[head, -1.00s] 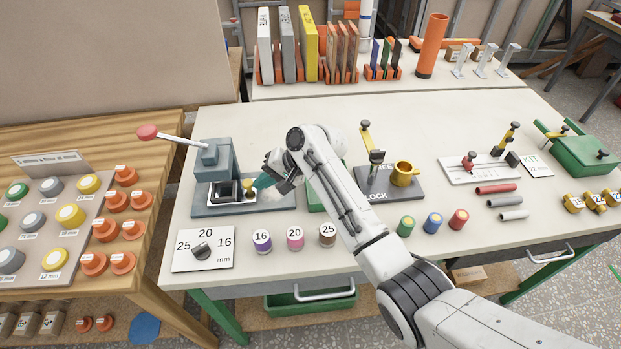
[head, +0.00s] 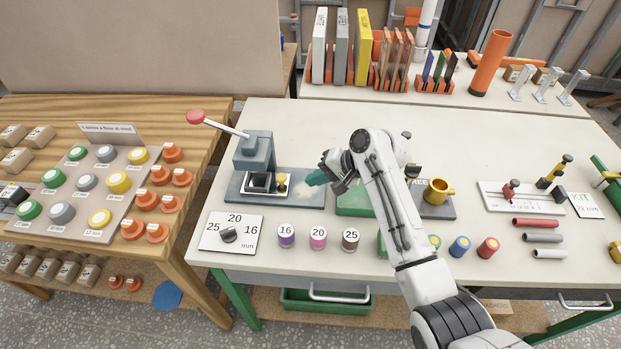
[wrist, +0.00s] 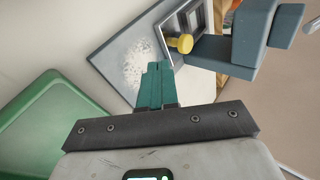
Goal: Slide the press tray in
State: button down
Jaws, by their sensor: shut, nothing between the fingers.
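The blue-grey press (head: 253,155) stands at the left of the white bench, its lever with a red knob raised to the left. The pale-framed press tray (head: 262,194) sits low in the press, under its head, with a yellow knob (head: 282,180) on its right side. The tray also shows at the top of the wrist view (wrist: 178,22), with the yellow knob (wrist: 180,43) beside the press body. My gripper (head: 312,179) has teal fingers, shut together and empty, just right of the knob and apart from it. In the wrist view the fingertips (wrist: 157,68) are over the base plate.
A green tray (head: 352,200) lies right of the press, partly under my arm. A dial card (head: 231,235) and several numbered cylinders (head: 318,238) stand in front. The bench behind the press is clear.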

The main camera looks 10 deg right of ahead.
jog(key=v, duration=0.7)
jog(key=shift+s+d+r+b, duration=0.15)
jog(key=shift+s+d+b, duration=0.1)
jog(key=shift+d+b, duration=0.1)
